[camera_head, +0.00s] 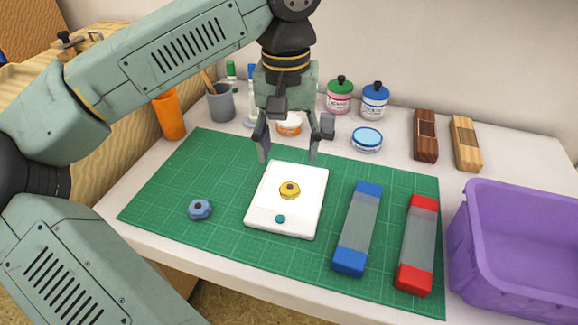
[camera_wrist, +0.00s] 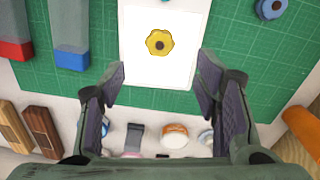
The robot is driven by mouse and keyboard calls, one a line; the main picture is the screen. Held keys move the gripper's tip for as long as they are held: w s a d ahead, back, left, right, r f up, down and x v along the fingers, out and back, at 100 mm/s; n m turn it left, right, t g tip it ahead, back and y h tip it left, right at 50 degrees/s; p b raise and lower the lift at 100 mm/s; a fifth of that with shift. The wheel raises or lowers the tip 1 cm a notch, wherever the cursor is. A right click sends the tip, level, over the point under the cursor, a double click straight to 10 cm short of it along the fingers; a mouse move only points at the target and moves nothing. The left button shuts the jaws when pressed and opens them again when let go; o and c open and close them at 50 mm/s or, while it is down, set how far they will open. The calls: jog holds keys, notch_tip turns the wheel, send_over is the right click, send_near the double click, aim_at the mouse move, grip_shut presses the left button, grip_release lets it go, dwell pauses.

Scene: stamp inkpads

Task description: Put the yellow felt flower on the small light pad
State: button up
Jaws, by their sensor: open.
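The yellow felt flower (camera_head: 290,190) with a dark centre lies on the white pad (camera_head: 259,217), near its middle; it also shows in the wrist view (camera_wrist: 160,42). The white pad has a small teal dot near its front edge and lies flat on the green mat. My gripper (camera_head: 289,150) is open and empty, above the far edge of the pad and apart from the flower. In the wrist view my two fingers (camera_wrist: 160,84) stand wide apart, with the flower beyond them.
A blue flower (camera_head: 199,210) lies left on the green mat (camera_head: 160,190). A blue-ended bar (camera_head: 357,230) and a red-ended bar (camera_head: 417,245) lie right of the pad. A purple bin (camera_head: 515,255) stands far right. Jars, cups and wooden blocks (camera_head: 426,136) line the back.

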jog(key=shift+r, duration=1.7)
